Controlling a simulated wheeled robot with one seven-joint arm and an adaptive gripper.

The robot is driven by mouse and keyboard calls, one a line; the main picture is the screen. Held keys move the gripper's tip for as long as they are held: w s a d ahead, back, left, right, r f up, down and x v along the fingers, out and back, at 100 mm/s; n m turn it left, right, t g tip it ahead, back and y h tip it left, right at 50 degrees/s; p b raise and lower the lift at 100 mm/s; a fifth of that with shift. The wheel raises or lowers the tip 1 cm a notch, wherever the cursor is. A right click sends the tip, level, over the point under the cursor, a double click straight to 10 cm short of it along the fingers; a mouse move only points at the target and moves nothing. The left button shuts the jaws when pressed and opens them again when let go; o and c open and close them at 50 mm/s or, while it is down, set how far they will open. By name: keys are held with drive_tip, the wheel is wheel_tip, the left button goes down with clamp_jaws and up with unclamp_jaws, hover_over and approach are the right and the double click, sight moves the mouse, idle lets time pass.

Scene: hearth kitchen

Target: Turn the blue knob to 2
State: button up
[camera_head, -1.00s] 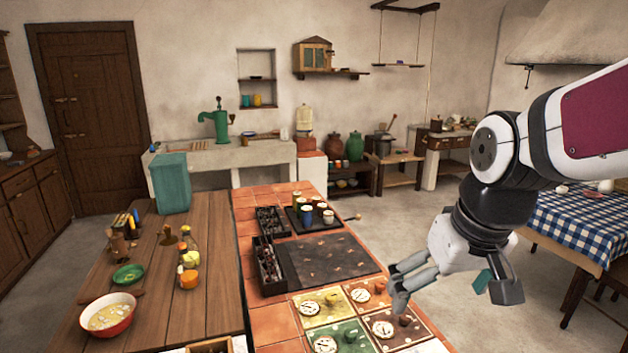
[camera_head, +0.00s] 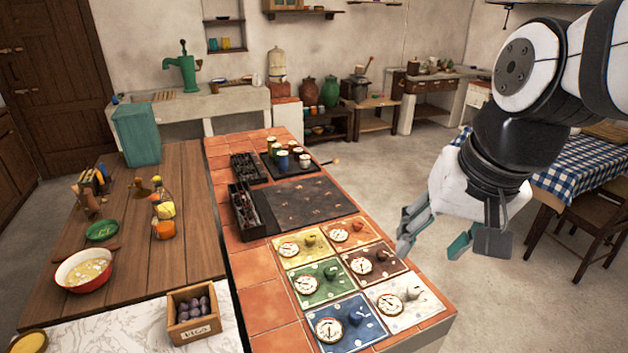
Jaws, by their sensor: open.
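The blue knob (camera_head: 355,317) sits on a blue panel (camera_head: 367,332) with a round white dial (camera_head: 328,330) to its left, at the front of the tiled counter. The marks on the dial are too small to read. Nothing hides the knob.
Yellow, orange, green, brown and white panels (camera_head: 405,300) with their own knobs and dials adjoin the blue one. A dark slab (camera_head: 305,200) lies behind them. A wooden box of dark items (camera_head: 194,315) stands left. Bare tiles (camera_head: 262,310) lie left of the panels.

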drive_tip(key=w+f+m+g+y+b, duration=0.1)
drive_tip(key=w+f+m+g+b, duration=0.3)
drive_tip(key=w+f, duration=0.75)
drive_tip(key=m+g+y+b, duration=0.1)
drive_tip(key=m+y, duration=0.2)
drive_tip(key=m, duration=0.4)
approach(357, 313)
drive_tip(key=p+x, duration=0.1)
drive_tip(key=x, duration=0.8)
drive_tip(key=shift+h, duration=0.3)
drive_tip(key=c, duration=1.1)
